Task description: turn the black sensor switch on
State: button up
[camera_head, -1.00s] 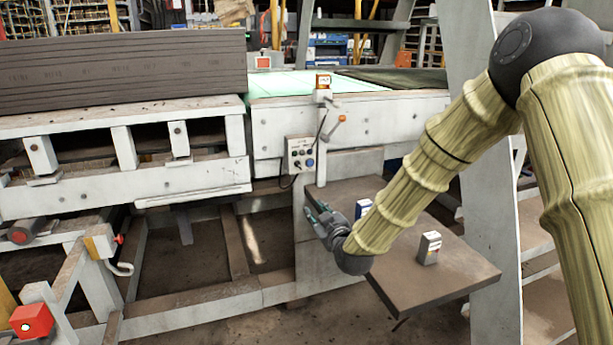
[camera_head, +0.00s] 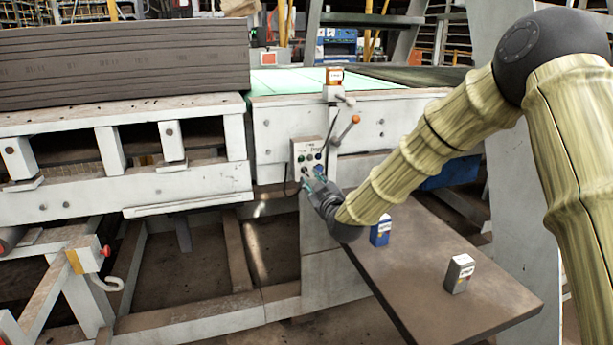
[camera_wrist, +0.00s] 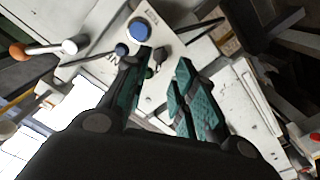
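The control box (camera_head: 300,147) is a small pale panel on the machine frame, with several small knobs and a blue button (camera_head: 318,168). In the wrist view the blue button (camera_wrist: 138,32) is large, and a small black switch (camera_wrist: 157,57) shows below it on the panel. My gripper (camera_head: 312,181) is just in front of the box's lower part. In the wrist view my gripper (camera_wrist: 163,60) has its two green-padded fingers apart, with the black switch seen between the tips. I cannot tell whether they touch it. The switch's setting and its label are not readable.
A brown table (camera_head: 440,270) carries a blue box (camera_head: 380,231) and a grey box (camera_head: 459,273) below my arm. An orange-tipped lever (camera_head: 347,131) sticks out right of the control box. A post with an orange device (camera_head: 334,77) stands above.

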aim_at(307, 174)
jog(key=shift+x, duration=2.95)
jog(key=shift+c, duration=0.4)
grip_shut()
